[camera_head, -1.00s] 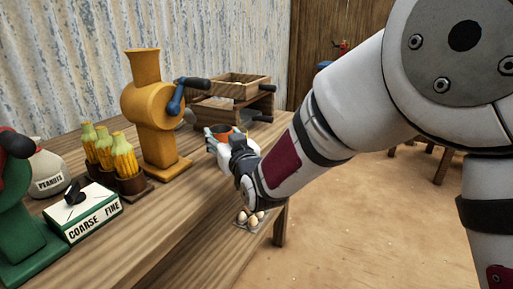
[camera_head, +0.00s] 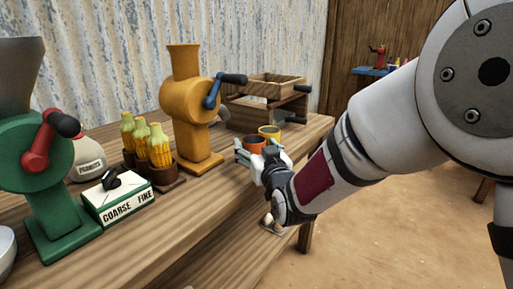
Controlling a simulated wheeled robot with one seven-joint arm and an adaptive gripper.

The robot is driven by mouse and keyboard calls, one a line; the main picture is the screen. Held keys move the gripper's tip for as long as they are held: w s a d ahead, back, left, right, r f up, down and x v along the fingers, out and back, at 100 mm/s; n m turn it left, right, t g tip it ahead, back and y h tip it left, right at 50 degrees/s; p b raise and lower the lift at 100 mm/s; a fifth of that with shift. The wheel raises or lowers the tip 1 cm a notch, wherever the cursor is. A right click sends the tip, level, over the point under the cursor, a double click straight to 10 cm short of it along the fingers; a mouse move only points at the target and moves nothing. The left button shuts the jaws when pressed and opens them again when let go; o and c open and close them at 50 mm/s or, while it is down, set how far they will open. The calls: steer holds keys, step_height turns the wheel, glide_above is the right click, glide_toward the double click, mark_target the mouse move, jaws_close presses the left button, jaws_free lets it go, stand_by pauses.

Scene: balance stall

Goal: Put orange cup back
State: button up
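The orange cup (camera_head: 254,142) is upright at the right end of the wooden bench, in front of the yellow cup (camera_head: 269,131). My gripper (camera_head: 259,151) is at the orange cup, with its fingers on either side of it. The gripper's body and wrist hide the cup's lower part. I cannot tell whether the fingers press on the cup or stand a little apart from it, nor whether its base touches the bench.
An orange mill (camera_head: 190,120) with a blue crank stands left of the cups, and a wooden tray rack (camera_head: 268,100) behind them. Corn cobs (camera_head: 147,145), a coarse/fine box (camera_head: 118,197) and a green mill (camera_head: 52,175) stand further left. Eggs lie on a lower shelf.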

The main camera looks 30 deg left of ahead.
steer(key=shift+r, duration=0.1)
steer(key=shift+r, duration=0.1)
steer(key=p+v, duration=0.1)
steer(key=v, duration=1.1)
steer(key=shift+p, duration=0.4)
steer(key=w+d+m+h, duration=0.25)
steer(key=d+h, duration=0.25)
steer(key=d, duration=0.6)
steer(key=s+d+m+g+h, duration=0.1)
steer(key=s+d+g+h, duration=0.15)
steer(key=d, duration=0.55)
steer(key=s+d+m+g+h, duration=0.1)
steer(key=s+d+h, duration=0.15)
steer(key=d, duration=0.65)
steer(key=s+d+m+g+h, duration=0.1)
steer(key=s+d+g, duration=0.1)
steer(key=s+d, duration=0.3)
steer(key=s+d+m+g+h, duration=0.1)
steer(key=s+d, duration=0.4)
steer(key=s, duration=0.8)
steer(key=s+d+m+g+h, duration=0.1)
steer(key=s+d+m+g, duration=0.2)
steer(key=s, duration=0.6)
steer(key=shift+s+d+g, duration=0.2)
steer(key=shift+d+g, duration=0.95)
steer(key=shift+d, duration=0.05)
